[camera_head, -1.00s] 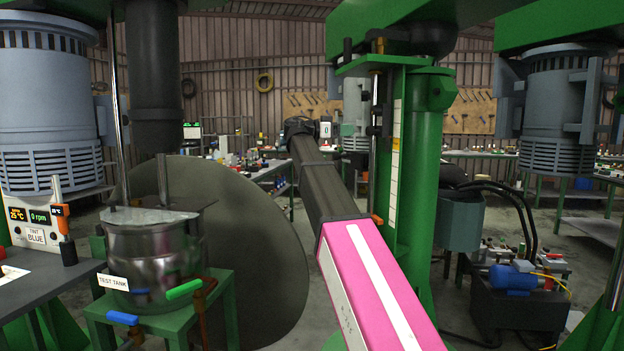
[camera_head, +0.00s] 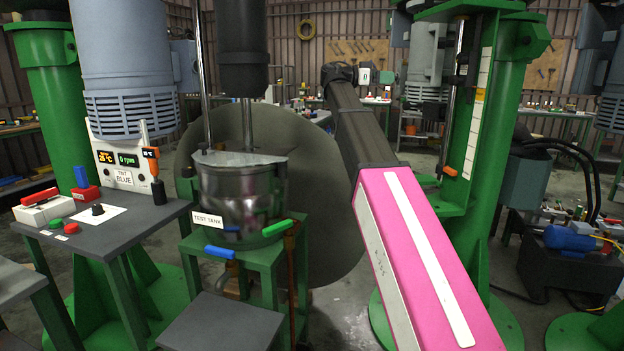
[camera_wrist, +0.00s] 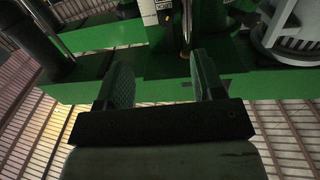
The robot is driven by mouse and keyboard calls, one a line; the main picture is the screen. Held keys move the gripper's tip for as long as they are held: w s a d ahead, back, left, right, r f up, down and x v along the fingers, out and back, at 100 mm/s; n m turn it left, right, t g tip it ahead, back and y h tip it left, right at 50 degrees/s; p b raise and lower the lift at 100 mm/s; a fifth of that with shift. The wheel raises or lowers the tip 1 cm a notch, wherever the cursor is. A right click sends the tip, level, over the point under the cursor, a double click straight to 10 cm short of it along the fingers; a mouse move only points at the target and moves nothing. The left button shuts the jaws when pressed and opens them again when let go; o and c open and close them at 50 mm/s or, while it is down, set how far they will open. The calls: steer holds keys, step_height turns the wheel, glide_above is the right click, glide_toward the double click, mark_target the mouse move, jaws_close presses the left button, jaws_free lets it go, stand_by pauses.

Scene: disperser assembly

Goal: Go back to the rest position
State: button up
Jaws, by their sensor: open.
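My gripper (camera_wrist: 160,85) shows in the wrist view with its two dark fingers apart and nothing between them. Beyond it in that view are green machine beams and a ribbed wall or roof, seen tilted. In the head view my pink and black arm reaches from the lower right up to the middle, and the gripper's fingers cannot be made out there. The metal test tank (camera_head: 240,195) stands on a green stand left of my arm, with a black shaft housing above it.
A control table (camera_head: 125,220) with a display panel (camera_head: 122,158), buttons and a red-handled box is at the left. A green column (camera_head: 498,120) stands close to the right of my arm. A black unit with a blue motor (camera_head: 572,238) is at the far right. A low grey table top (camera_head: 222,325) is at the front.

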steer(key=s+d+f+n+t+y, duration=0.15)
steer(key=f+n+y, duration=0.35)
steer(key=f, duration=1.6)
steer(key=s+d+f+n+y, duration=0.1)
steer(key=s+f+n+y, duration=0.4)
steer(key=f, duration=1.7)
steer(key=s+a+f+n+g+y, duration=0.1)
steer(key=s+a+f+n+y, duration=0.1)
steer(key=s+f, duration=0.4)
steer(key=s+a+f+n+y, duration=0.2)
steer(key=s+f, duration=0.4)
steer(key=f, duration=0.6)
steer(key=s+a+f+n+g+y, duration=0.1)
steer(key=s+a+f+n+y, duration=0.1)
steer(key=s+f, duration=0.5)
step_height(320, 180, down, 3)
steer(key=shift+a+r+n+g+y, duration=0.15)
steer(key=shift+a+n+g+y, duration=0.3)
steer(key=shift+y, duration=0.55)
